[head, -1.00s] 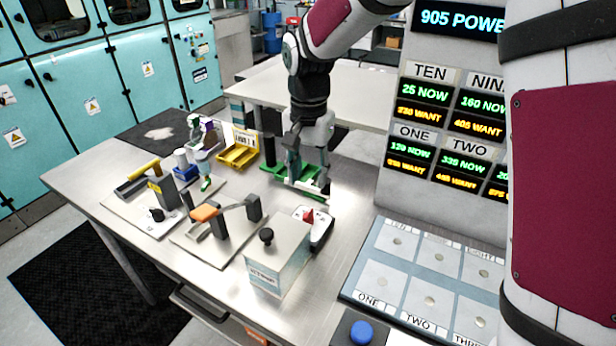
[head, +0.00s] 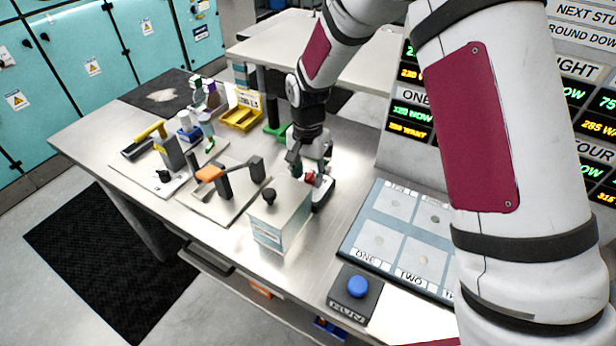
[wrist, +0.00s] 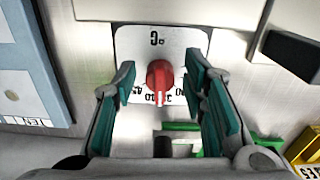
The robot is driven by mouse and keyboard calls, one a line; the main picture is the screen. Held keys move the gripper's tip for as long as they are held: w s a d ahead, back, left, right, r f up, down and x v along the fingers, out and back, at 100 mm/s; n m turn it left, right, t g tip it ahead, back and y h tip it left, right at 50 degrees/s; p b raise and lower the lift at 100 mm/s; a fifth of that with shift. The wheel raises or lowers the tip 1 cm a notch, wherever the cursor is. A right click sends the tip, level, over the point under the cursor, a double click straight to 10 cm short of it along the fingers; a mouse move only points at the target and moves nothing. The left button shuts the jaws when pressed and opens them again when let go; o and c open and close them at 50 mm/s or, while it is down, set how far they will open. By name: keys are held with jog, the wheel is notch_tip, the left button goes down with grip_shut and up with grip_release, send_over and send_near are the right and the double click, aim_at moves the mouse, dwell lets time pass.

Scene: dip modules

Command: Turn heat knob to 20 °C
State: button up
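The heat knob is red and sits on a white dial plate (wrist: 195,42) marked °C. In the wrist view the knob (wrist: 159,75) is centred between the fingers of my gripper (wrist: 161,82), with its lettering upside down. The gripper is open, with a gap visible on both sides of the knob. Several dial numbers are partly hidden, and I cannot read the exact setting. In the head view the red knob (head: 310,177) shows just below my gripper (head: 307,168), beside a box with a black knob.
The box (head: 281,218) with a black knob stands close on the near left. An orange-handled lever device (head: 212,173) lies further left. A sample panel (head: 380,190) and a blue button (head: 357,286) are at right. A green holder (wrist: 182,128) is near the fingers.

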jog(key=shift+f, duration=0.6)
grip_shut()
